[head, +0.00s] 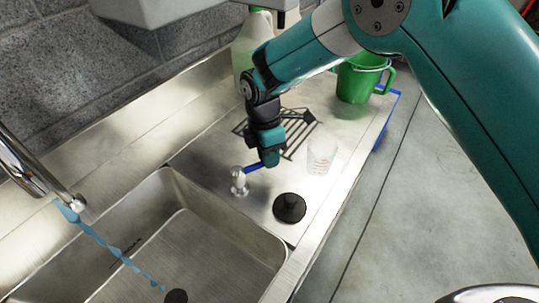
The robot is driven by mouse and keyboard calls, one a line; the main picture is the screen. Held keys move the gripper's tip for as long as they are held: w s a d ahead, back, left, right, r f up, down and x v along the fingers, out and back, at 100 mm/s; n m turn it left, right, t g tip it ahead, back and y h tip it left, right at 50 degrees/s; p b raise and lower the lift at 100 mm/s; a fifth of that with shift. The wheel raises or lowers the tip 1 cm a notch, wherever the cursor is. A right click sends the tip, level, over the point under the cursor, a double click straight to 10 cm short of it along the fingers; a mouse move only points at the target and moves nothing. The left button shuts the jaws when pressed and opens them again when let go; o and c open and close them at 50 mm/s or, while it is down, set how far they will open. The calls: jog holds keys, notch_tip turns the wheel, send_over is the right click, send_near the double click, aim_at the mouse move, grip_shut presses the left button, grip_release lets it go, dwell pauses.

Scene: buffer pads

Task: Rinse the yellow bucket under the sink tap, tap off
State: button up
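The metal sink tap (35,170) reaches in from the left. A blue stream of water (115,252) runs from its spout into the steel sink basin (205,235). A small silver valve (239,182) with a blue lever (253,168) stands on the deck behind the basin's right side. My gripper (268,160) points down at the lever's right end, touching it or very close. Its fingers are dark and seen side-on, so their opening is unclear. I see no yellow bucket in this view.
A black round stopper (289,208) and a clear measuring beaker (322,155) stand on the deck near my gripper. A green jug (358,78), a black drain rack (298,130) and a pale bottle (250,45) are behind. The basin is mostly empty.

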jog(key=o, duration=0.3)
jog(key=w+r, duration=0.1)
jog(key=r, duration=0.4)
jog(key=w+a+r+b, duration=0.1)
jog(key=r, duration=0.5)
jog(key=w+r+b, duration=0.1)
jog(key=r, duration=0.5)
jog(key=shift+a, duration=0.3)
jog(key=s+d+r+m+t+y, duration=0.1)
jog(key=s+d+r+m, duration=0.25)
jog(key=s+d, duration=0.2)
jog(key=s+d+r+m+y, duration=0.1)
jog(key=s+d+r+m, duration=0.3)
jog(key=d, duration=0.3)
jog(key=s+d+f+m+y, duration=0.1)
jog(key=s+d+m, duration=0.1)
jog(key=s, duration=0.3)
jog(key=s+d+f+m+y, duration=0.1)
jog(key=s+d+m, duration=0.1)
jog(key=s+m, duration=0.2)
jog(key=s+d+f+m+t+y, duration=0.1)
jog(key=s+d+m, duration=0.2)
jog(key=s, duration=0.3)
jog(key=shift+s+f, duration=0.2)
jog(key=shift+f, duration=0.15)
